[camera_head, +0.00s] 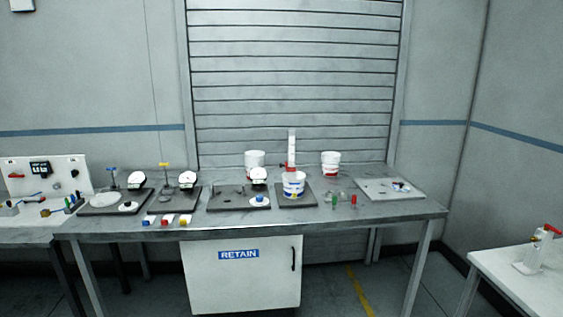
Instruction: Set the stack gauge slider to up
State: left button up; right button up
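A tall narrow upright (291,146), white with red along it, stands near the middle of the long grey table; it looks like the stack gauge. A small red piece (282,165) sticks out at its lower left and may be the slider. It is too small to tell its exact setting, but it sits low on the upright. A white tub with blue and red print (293,184) stands in front of the upright and hides its foot. Neither of my grippers is in view.
The long table (400,210) holds dark plates with white devices (133,180), two white tubs (330,163) at the back, small red and green items (334,198), and a pale tray (390,188). A RETAIN cabinet (240,280) stands below. A side table (510,275) is at right.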

aim_at(293, 169)
jog(key=i+j, duration=0.2)
jog(key=i+j+z, duration=0.1)
jog(key=j, duration=0.35)
jog(key=i+j+z, duration=0.1)
jog(key=j, duration=0.25)
jog(key=i+j, duration=0.1)
jog(key=i, duration=0.25)
jog(key=i+j, duration=0.1)
jog(key=i, duration=0.25)
